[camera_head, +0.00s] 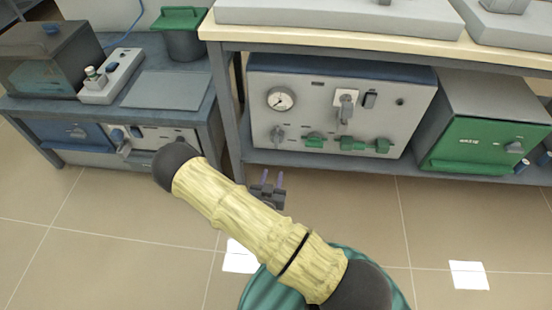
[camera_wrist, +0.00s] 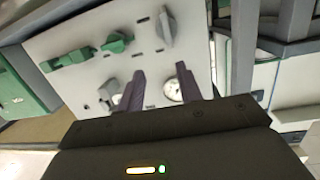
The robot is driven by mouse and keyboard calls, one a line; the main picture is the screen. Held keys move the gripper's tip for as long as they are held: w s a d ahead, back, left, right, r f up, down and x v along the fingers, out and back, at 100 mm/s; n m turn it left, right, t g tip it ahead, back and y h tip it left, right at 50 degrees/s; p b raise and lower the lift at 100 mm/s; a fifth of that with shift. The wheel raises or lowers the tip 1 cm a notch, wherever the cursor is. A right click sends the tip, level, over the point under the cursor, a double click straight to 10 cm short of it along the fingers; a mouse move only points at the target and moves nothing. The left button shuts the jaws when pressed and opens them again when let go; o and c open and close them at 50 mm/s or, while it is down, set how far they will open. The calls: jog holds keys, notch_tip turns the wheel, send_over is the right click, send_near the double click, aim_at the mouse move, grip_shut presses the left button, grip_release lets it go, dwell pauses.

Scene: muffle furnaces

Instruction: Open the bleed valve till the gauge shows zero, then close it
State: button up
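The round white gauge (camera_head: 281,98) is at the upper left of the grey panel under the bench; its reading is too small to tell. Below it is a grey knob (camera_head: 278,134). A larger grey handle (camera_head: 346,106) and several green handles (camera_head: 314,141) are to the right. No label shows which is the bleed valve. My gripper (camera_head: 272,177) is open and empty, in front of and below the panel's left part.
A grey box with a green door (camera_head: 483,145) stands right of the panel on the low shelf. The bench leg (camera_head: 229,118) is close on the left. A second bench (camera_head: 165,90) is further left. The tiled floor in front is open.

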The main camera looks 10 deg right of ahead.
aim_at(276, 143)
jog(key=f, duration=0.1)
jog(key=f+n+t+b, duration=0.1)
jog(key=s+f+t, duration=0.1)
jog(key=shift+a+f+y+b, duration=0.15)
jog(key=shift+a+y+b, duration=0.2)
jog(key=shift+a+y, duration=0.05)
jog(key=b+x, duration=0.7)
jog(key=x, duration=1)
jog(key=shift+w+d, duration=0.1)
jog(key=shift+w, duration=0.1)
grip_shut()
